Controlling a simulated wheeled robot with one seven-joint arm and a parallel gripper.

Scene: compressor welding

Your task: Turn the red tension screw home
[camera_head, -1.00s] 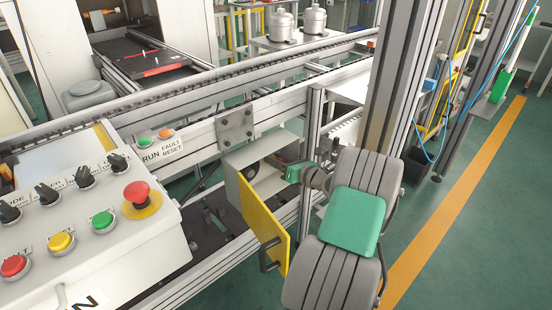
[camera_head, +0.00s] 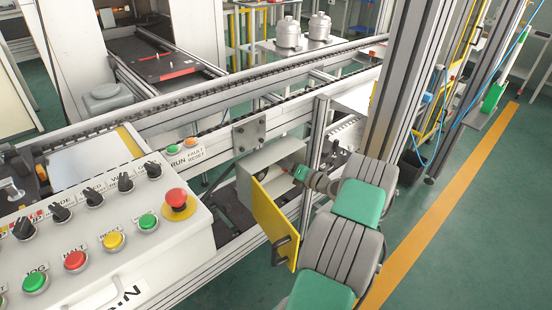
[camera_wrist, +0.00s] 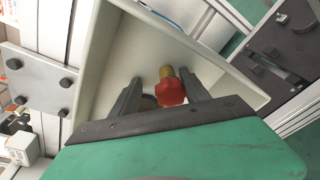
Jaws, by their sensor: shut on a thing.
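The red tension screw (camera_wrist: 171,92) shows in the wrist view as a red knob with a brass-coloured shank, inside an open grey box (camera_wrist: 120,55). My gripper (camera_wrist: 165,85) is at the box with its two dark fingers on either side of the red knob, shut on it. In the head view my gripper (camera_head: 298,172) reaches into the mouth of the grey box (camera_head: 255,165) below the conveyor rail. The screw's far end is hidden in the wrist view.
A yellow door (camera_head: 275,222) with a dark handle hangs open at the box front, beside my arm. An upright aluminium post (camera_head: 317,140) stands close by. A control console (camera_head: 120,255) with buttons fills the lower left. Green floor (camera_head: 470,230) is free at right.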

